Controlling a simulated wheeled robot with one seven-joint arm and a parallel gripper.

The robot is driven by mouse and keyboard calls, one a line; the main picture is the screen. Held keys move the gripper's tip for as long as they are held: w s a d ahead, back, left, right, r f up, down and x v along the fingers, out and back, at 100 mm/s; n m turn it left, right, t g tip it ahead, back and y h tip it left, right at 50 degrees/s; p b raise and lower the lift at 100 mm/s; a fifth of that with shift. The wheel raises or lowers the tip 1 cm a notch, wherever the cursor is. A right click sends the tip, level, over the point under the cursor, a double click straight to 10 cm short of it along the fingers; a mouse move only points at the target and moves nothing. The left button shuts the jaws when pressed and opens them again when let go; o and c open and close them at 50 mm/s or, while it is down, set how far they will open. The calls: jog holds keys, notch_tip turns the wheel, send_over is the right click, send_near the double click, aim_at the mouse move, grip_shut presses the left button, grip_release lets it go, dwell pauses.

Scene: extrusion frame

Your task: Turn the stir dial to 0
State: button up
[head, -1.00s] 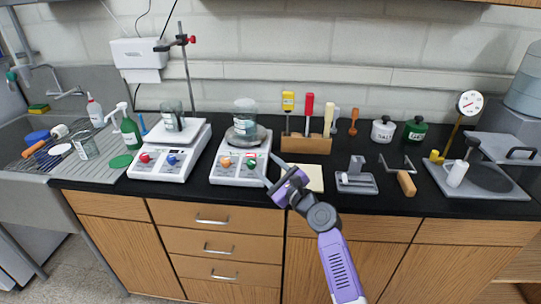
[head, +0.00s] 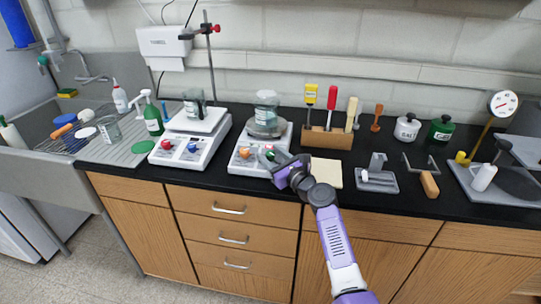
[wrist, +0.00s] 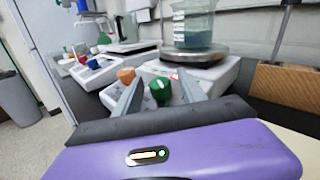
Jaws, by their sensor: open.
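The right-hand stirrer hot plate (head: 247,168) has an orange dial (head: 245,153) and a green dial (head: 270,155) on its front. A beaker of blue liquid (wrist: 193,25) stands on its round plate. My gripper (head: 275,161) is at the front right of this unit, by the green dial. In the wrist view its two fingers are apart, with the green dial (wrist: 160,89) showing between them and the orange dial (wrist: 126,75) just outside the left finger. I cannot tell whether the fingers touch the green dial. Dial labels and settings are too small to read.
A second hot plate (head: 186,152) with a red and a blue dial stands to the left, bearing a beaker (head: 194,103). A wooden tool rack (head: 325,138) stands behind to the right. A cream pad (head: 327,173) lies right of my gripper.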

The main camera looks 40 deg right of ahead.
jog(key=shift+w, duration=0.1)
grip_shut()
jog(key=shift+y, duration=0.5)
jog(key=n+y+b, duration=0.1)
jog(key=n+y, duration=0.1)
jog(key=n+y+b, duration=0.1)
jog(key=n+y, duration=0.1)
jog(key=y, duration=0.1)
jog(key=shift+d+g, duration=0.2)
jog(key=shift+g, duration=0.2)
jog(key=n+g+y+b, duration=0.2)
jog(key=n+y+b, duration=0.1)
jog(key=n+y, duration=0.1)
jog(key=shift+f+y, duration=0.15)
jog(key=shift+y, duration=0.15)
jog(key=n+g+y+b, duration=0.2)
jog(key=b, duration=0.2)
jog(key=shift+a+n+g+y, duration=0.15)
jog(key=shift+n+g+y, duration=0.15)
jog(key=shift+g, duration=0.1)
jog(key=n+g+y+b, duration=0.1)
jog(key=b, duration=0.2)
jog(key=shift+n+g+y+b, duration=0.3)
jog(key=shift+n+g+b, duration=0.2)
jog(key=shift+g+b, duration=0.5)
